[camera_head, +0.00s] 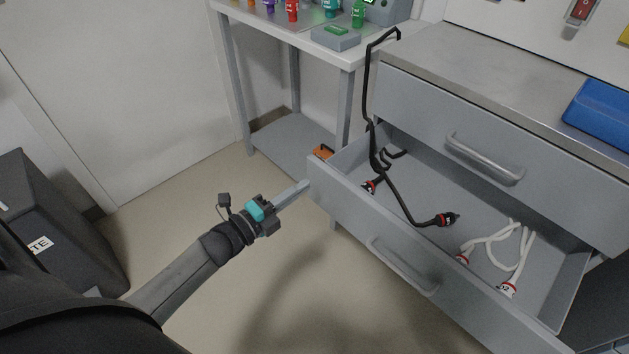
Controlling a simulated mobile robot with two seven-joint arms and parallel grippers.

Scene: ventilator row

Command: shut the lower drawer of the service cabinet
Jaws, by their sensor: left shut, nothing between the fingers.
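The service cabinet (414,88) is grey and stands at the right. Its lower drawer (345,195) is pulled out, showing its inside and a bar handle (402,265) on its front. The upper drawer (415,105) above it has a bar handle (485,160) and looks shut. My left gripper (303,187) is shut and empty, its fingertips at the left end of the lower drawer's front; whether they touch it I cannot tell. A black cable (385,190) hangs from above into the drawer. White cables (495,240) lie in it. My right gripper does not show.
A bench (342,57) with coloured bottles and a small grey device (335,37) stands behind, left of the cabinet. A blue tray (600,112) lies on the cabinet top. A dark bin (55,215) is at far left. Floor (190,200) around my arm is clear.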

